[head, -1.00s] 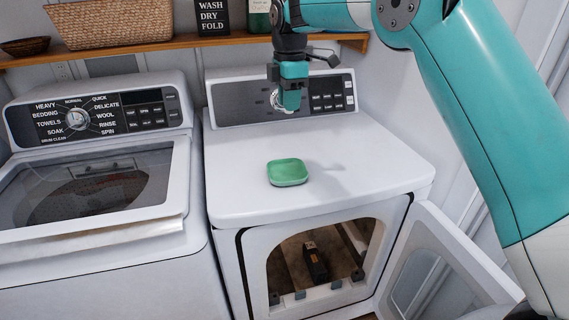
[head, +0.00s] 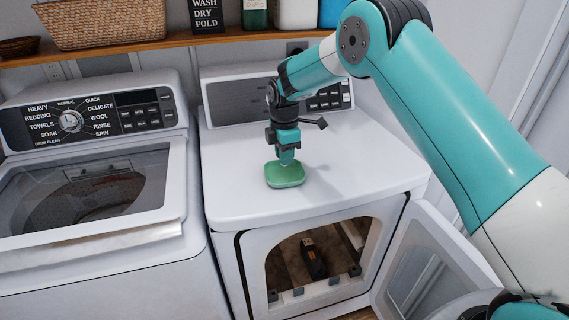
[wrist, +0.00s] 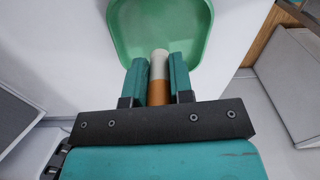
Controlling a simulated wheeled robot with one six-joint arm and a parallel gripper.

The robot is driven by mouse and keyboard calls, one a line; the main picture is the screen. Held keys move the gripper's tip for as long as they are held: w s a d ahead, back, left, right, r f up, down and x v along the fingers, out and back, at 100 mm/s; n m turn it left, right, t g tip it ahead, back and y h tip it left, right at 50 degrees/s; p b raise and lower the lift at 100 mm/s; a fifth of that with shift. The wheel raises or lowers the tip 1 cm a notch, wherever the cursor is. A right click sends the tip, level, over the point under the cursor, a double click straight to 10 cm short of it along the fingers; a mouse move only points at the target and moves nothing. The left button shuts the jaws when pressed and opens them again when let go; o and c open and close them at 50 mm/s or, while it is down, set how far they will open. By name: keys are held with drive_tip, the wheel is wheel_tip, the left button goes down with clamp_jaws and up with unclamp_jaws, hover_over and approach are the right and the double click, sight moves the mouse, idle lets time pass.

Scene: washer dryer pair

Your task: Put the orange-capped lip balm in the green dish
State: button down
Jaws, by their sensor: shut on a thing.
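The lip balm (wrist: 159,62) shows in the wrist view as a small cylinder, whitish at its far end and orange at the near end. My gripper (wrist: 158,82) is shut on it, with a teal finger on each side. The green dish (head: 285,178) is a shallow rounded square on top of the dryer; it also shows in the wrist view (wrist: 125,25). In the head view my gripper (head: 286,161) is at the dish, over its back part. The lip balm's whitish end overlaps the dish's near part in the wrist view. Whether it touches the dish I cannot tell.
The dryer top (head: 370,165) around the dish is clear. The dryer's door (head: 435,265) hangs open below, with a dark object (head: 313,258) inside. A washer (head: 85,180) stands at left. A shelf (head: 165,42) with a basket (head: 100,22) runs behind.

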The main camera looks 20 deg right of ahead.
drive_tip(key=shift+f+p, duration=0.35)
drive_tip(key=shift+f, duration=1.55)
drive_tip(key=shift+f, duration=0.2)
drive_tip(key=c, duration=1)
unclamp_jaws()
drive_tip(key=shift+r, duration=0.1)
